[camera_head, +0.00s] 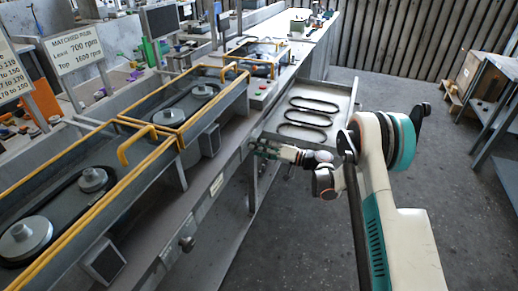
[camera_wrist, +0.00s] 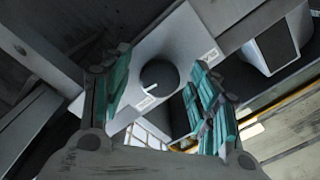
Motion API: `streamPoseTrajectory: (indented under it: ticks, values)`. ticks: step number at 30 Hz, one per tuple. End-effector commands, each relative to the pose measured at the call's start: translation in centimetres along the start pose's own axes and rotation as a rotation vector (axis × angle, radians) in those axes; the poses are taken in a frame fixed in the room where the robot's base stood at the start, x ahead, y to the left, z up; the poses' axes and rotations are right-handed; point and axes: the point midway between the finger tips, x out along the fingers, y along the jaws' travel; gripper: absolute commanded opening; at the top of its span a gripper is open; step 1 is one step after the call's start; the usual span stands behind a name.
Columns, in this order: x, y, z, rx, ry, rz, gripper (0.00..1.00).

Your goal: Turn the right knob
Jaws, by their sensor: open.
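A round dark knob (camera_wrist: 160,74) sits on a pale plate in the wrist view. A short white mark lies at the knob's left side. My gripper (camera_wrist: 156,92) is open, with one green-padded finger on each side of the knob in the picture. A gap shows on both sides, and I see no contact. In the head view my gripper (camera_head: 262,148) is at the front rail of the bench, near its right end. The knob there is hidden by my gripper. Another knob (camera_head: 187,243) is on the rail, nearer the camera.
Yellow-framed belt housings (camera_head: 190,105) line the bench. A tray (camera_head: 318,90) with several dark belts stands just beyond my gripper. Grey boxes (camera_head: 104,262) jut from the bench front. The floor (camera_head: 290,240) beside the bench is clear. A shelf (camera_head: 492,100) stands at the right.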

Motion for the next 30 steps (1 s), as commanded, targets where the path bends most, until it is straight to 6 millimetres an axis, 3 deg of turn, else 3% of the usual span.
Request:
streamPoseTrajectory:
  ticks: [8, 21, 30]
  values:
    - [-2.1, 0.0, -0.1, 0.0, 0.002, 0.001, 0.55]
    - [-10.3, 0.0, 0.0, 0.0, 0.001, 0.001, 0.55]
    - [-12.0, 0.0, 0.0, 0.0, -0.001, 0.0, 0.55]
